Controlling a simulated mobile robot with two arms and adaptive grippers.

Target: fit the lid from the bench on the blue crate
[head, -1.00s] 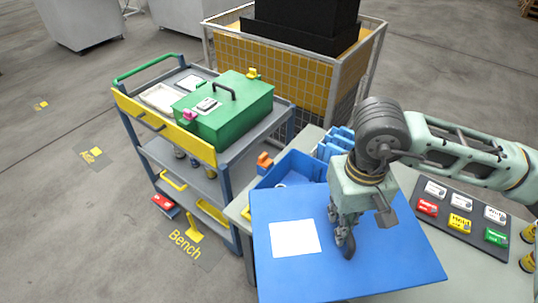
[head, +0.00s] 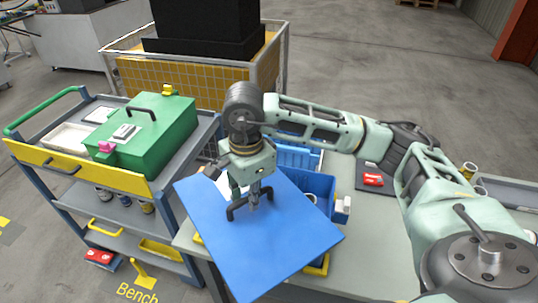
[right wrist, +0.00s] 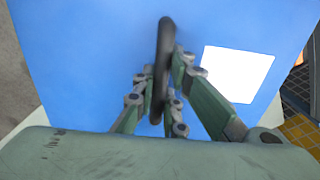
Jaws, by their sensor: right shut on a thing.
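The blue lid (head: 290,240) is a flat square panel with a black handle and a white label. My right gripper (head: 252,205) is shut on the handle. In the right wrist view the fingers (right wrist: 163,90) close around the black handle, with the lid (right wrist: 80,60) behind them. The lid is held up in front of the bench, turned at an angle. The blue crate (head: 318,185) stands on the bench behind the lid, open at the top, with things inside. The lid and my arm hide part of it. My left gripper is not in view.
The bench (head: 370,235) has clear room to the right of the lid. A trolley with a green box (head: 150,135) stands at the left. A wire-mesh cage (head: 190,85) with a black block is behind. A red item (head: 373,180) lies on a dark mat.

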